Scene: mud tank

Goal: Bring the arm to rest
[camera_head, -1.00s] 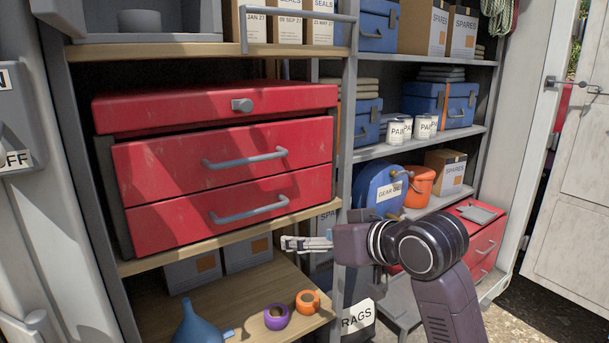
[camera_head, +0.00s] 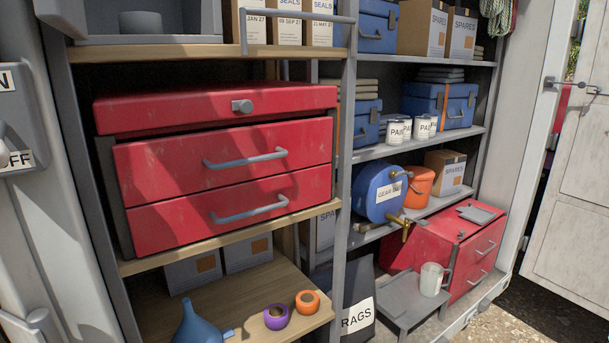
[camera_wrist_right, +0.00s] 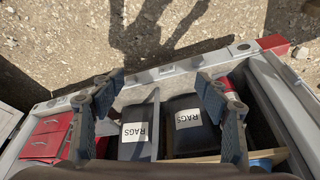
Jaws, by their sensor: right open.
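My right gripper (camera_wrist_right: 157,95) shows in the right wrist view with its two dark fingers spread wide apart. Nothing is held between them. Two dark bags labelled RAGS (camera_wrist_right: 135,132) appear below and beyond the fingers in that view. The head view shows neither of my arms. My left gripper is in no view.
The head view shows shelves with a large red tool chest (camera_head: 225,165), a blue drum (camera_head: 375,195) with a tap, a glass mug (camera_head: 432,280) on a grey stand (camera_head: 390,300), a blue funnel (camera_head: 190,322) and tape rolls (camera_head: 307,301). Gravel ground (camera_wrist_right: 60,40) lies outside.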

